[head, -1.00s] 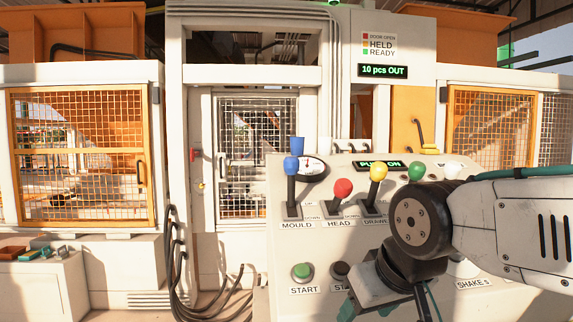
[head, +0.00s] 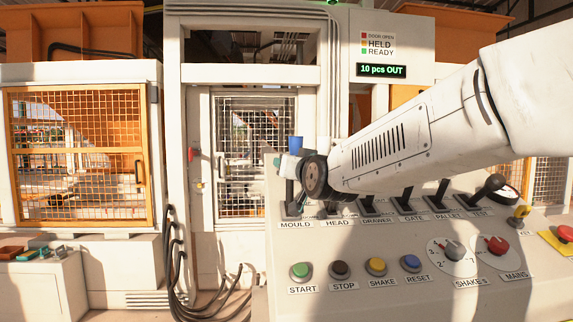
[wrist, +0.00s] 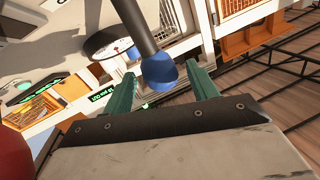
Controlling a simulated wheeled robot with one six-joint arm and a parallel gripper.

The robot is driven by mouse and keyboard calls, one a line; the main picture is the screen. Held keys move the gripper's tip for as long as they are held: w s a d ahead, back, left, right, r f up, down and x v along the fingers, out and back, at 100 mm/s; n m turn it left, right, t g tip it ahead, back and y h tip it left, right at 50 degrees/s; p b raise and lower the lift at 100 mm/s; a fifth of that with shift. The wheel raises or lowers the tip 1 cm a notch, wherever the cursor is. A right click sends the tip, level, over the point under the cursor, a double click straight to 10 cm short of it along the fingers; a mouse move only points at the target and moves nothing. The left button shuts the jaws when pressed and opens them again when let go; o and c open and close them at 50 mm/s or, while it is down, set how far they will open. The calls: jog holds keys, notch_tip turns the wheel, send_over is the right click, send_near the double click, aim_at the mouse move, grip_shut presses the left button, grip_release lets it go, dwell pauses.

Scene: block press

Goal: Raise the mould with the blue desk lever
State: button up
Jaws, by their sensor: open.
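The mould lever (head: 291,197) stands at the far left of the desk's lever row, above the label MOULD. In the wrist view the blue knob (wrist: 160,74) is between the two green fingers of my gripper (wrist: 162,86), with gaps on both sides. My gripper is open around the knob and not closed on it. The mould itself is not made out behind the mesh door (head: 252,150).
The head lever (head: 330,208) stands just right of the mould lever, with several more levers beyond. Buttons such as the green start button (head: 301,271) line the desk front. A display (head: 381,71) reads 10 pcs OUT.

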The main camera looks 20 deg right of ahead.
jog(key=shift+w, duration=2.3)
grip_shut()
jog(key=s, duration=0.2)
jog(key=s+a, duration=0.1)
jog(key=s, duration=0.2)
jog(key=shift+s+f, duration=0.1)
jog(key=shift+s, duration=0.05)
jog(key=shift+a, duration=0.1)
jog(key=shift+c, duration=1.3)
grip_release()
jog(key=shift+o, duration=1.3)
jog(key=shift+s+a, duration=0.1)
jog(key=shift+s, duration=0.05)
